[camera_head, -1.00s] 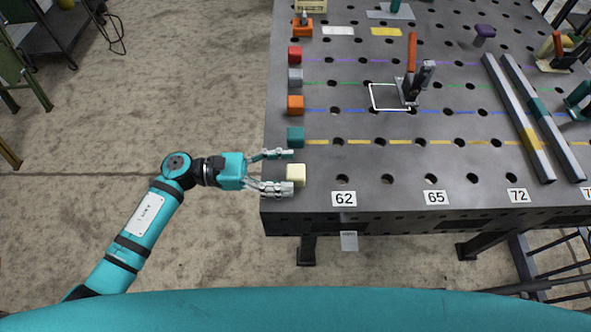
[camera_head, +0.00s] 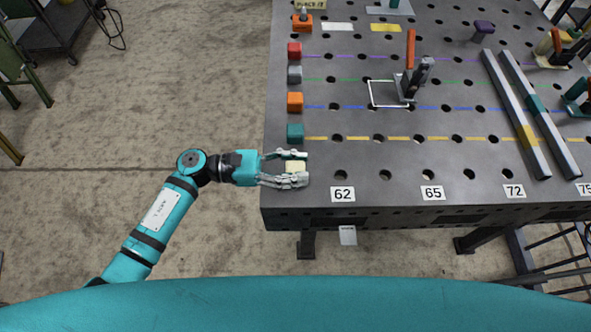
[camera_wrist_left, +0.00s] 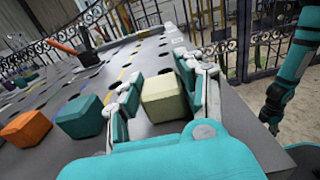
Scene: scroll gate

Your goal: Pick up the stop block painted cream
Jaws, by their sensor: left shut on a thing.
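The cream stop block (camera_head: 295,167) is at the near left corner of the dark perforated table. My left gripper (camera_head: 295,168) reaches in from the left with its fingers on both sides of the block, shut on it. In the left wrist view the cream block (camera_wrist_left: 163,97) sits between the finger pads of the left gripper (camera_wrist_left: 160,95). I cannot tell whether the block is clear of the tabletop.
A teal block (camera_head: 295,132) stands just behind the left gripper, then an orange block (camera_head: 295,102), a grey block (camera_head: 294,74) and a red block (camera_head: 294,50) along the left edge. A toggle clamp (camera_head: 411,80) stands further right. The tabletop near label 62 (camera_head: 343,194) is clear.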

